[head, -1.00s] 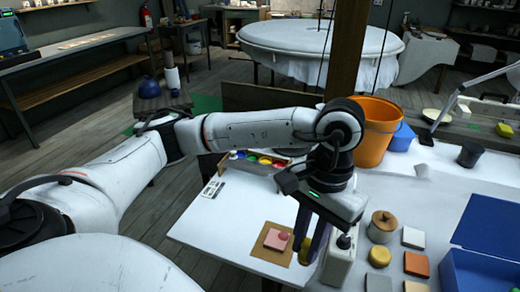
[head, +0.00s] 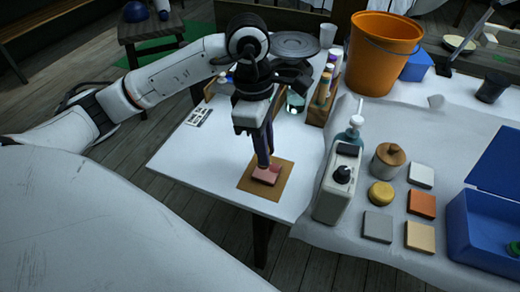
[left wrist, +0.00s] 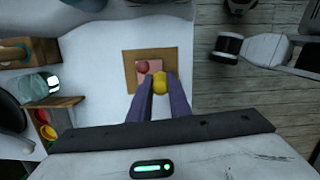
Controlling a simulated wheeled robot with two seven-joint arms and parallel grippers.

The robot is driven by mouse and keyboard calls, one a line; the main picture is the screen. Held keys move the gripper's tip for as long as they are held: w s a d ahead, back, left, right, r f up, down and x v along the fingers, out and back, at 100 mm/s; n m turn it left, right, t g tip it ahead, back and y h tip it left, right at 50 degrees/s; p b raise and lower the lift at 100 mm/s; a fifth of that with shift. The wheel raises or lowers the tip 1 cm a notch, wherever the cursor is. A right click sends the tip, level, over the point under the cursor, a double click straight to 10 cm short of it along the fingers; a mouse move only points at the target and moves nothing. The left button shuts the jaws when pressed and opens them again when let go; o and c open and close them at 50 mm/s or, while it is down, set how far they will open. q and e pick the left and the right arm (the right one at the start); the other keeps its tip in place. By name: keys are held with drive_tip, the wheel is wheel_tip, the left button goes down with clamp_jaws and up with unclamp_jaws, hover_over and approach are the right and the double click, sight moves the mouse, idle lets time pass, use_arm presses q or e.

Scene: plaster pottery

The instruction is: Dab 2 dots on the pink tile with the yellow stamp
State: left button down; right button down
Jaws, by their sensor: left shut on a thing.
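The pink tile (head: 268,178) lies on a brown square board (head: 281,188) near the white table's front edge. My left gripper (head: 263,163) points down over the tile, and its fingers cover part of it. In the left wrist view, the gripper (left wrist: 161,88) is shut on the yellow stamp (left wrist: 161,82), which shows round and yellow between the fingertips. The pink tile (left wrist: 154,67) shows just past the stamp, with one darker red-pink round mark (left wrist: 143,66) on it. I cannot tell whether the stamp touches the tile. The right gripper is not in view.
A white device with a black knob (head: 333,185) stands right of the board. Beyond are a lidded jar (head: 388,160), a yellow round piece (head: 381,194), several flat tiles and a blue box (head: 485,235). Paint wells (left wrist: 45,130) show in the left wrist view.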

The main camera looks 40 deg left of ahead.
sight(260, 173)
use_arm(q)
drive_tip(key=shift+w+a+f+n, duration=0.1)
drive_tip(key=shift+a+f+n, duration=0.1)
drive_tip(key=shift+f+n, duration=0.3)
drive_tip(key=shift+w+a+f+n, duration=0.1)
drive_tip(key=shift+a+f+n, duration=0.15)
drive_tip(key=shift+n, duration=0.45)
drive_tip(key=n, duration=0.2)
drive_tip(key=a+f+n+b, duration=0.1)
drive_tip(key=shift+w+t, duration=0.25)
drive_tip(key=shift+t, duration=0.05)
drive_tip(key=shift+f+b, duration=0.8)
drive_tip(key=shift+f, duration=0.25)
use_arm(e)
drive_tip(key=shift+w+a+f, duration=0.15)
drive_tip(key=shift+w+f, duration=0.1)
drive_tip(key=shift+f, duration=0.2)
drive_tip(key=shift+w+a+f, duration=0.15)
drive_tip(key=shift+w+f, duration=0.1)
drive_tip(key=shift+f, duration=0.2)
use_arm(q)
drive_tip(key=shift+f, duration=0.15)
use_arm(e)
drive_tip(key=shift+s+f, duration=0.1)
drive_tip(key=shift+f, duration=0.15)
use_arm(q)
drive_tip(key=shift+f+b, duration=0.3)
drive_tip(key=shift+b, duration=0.1)
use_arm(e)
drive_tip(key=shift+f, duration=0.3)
